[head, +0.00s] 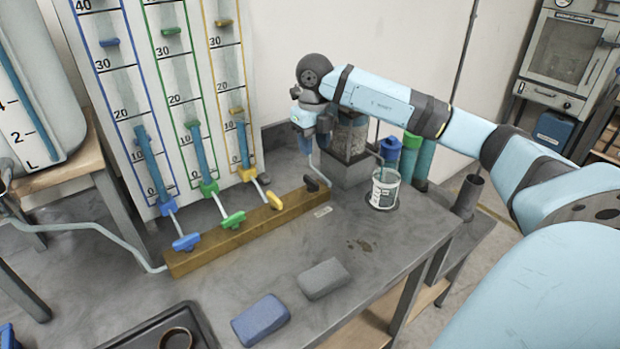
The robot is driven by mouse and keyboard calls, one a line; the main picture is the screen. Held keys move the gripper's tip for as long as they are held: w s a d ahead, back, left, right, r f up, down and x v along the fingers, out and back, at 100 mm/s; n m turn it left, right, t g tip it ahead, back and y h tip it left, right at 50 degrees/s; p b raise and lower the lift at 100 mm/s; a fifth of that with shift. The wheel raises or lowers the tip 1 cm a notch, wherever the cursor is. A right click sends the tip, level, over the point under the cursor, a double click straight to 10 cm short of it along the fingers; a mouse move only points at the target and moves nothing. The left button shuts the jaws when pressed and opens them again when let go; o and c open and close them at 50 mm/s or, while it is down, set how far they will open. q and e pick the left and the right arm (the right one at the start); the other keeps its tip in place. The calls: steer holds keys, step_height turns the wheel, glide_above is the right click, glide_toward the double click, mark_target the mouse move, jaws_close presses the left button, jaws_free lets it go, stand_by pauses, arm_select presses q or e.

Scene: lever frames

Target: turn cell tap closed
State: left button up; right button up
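A brass manifold bar (240,236) lies on the grey bench and carries several taps. The black tap (312,183) at its right end is nearest the clear cell (351,134) of gravel, so it looks like the cell tap; its exact lever angle is hard to tell. Blue (186,242), green (233,220) and yellow (273,200) taps sit along the bar to its left. My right gripper (305,140) points down above and behind the black tap, apart from it, left of the cell. Its fingers are small and partly hidden. My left gripper is out of view.
A glass beaker (384,188) stands right of the cell. Graduated columns (160,90) stand behind the bar. A grey block (324,278) and a blue block (260,319) lie in front, near a dark tray (190,318). Bench between bar and blocks is clear.

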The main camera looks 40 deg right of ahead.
mark_target(314, 182)
step_height(314, 182, down, 11)
steer(key=shift+f, duration=0.1)
stand_by(0.3)
jaws_close()
